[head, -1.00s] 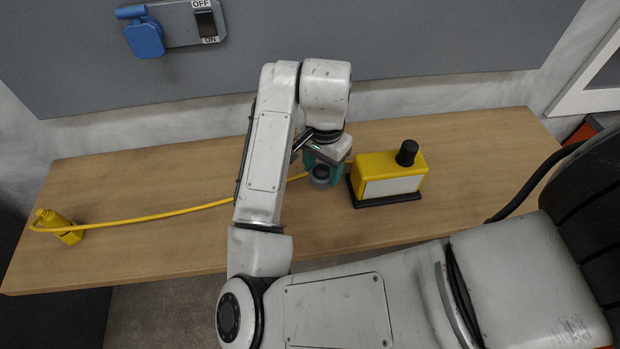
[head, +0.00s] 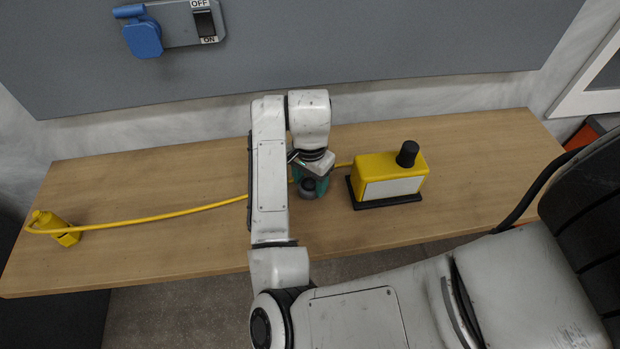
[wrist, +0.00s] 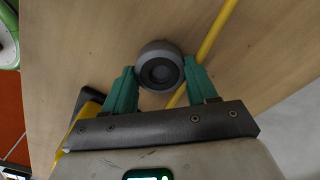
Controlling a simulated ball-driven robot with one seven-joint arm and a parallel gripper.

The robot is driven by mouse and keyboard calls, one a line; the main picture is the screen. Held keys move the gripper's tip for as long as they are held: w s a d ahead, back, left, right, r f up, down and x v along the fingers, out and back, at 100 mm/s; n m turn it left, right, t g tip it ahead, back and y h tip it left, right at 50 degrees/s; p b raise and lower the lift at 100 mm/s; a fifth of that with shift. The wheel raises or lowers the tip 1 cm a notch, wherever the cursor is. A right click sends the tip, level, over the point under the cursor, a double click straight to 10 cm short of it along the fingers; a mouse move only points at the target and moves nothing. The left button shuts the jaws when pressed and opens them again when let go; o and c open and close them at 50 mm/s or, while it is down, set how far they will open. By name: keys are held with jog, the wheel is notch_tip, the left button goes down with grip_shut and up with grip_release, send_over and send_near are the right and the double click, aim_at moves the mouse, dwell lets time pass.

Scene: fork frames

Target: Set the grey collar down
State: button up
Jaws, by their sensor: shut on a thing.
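The grey collar (wrist: 160,67) is a short round ring with a dark centre. In the wrist view it sits between the green fingertips of my gripper (wrist: 160,84), which is shut on it. In the head view the collar (head: 307,187) shows at the lower end of my gripper (head: 312,184), just left of the yellow box. It is low over the wooden table (head: 180,180). I cannot tell whether its underside touches the wood.
A yellow box (head: 392,176) with a black knob stands on a black base to the right. A yellow cable (head: 150,217) runs behind the gripper to a yellow plug (head: 55,226) at the left. A grey wall panel (head: 340,45) is behind.

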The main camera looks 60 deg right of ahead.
jog(key=shift+f, duration=0.2)
jog(key=o, duration=1.3)
jog(key=shift+r, duration=0.1)
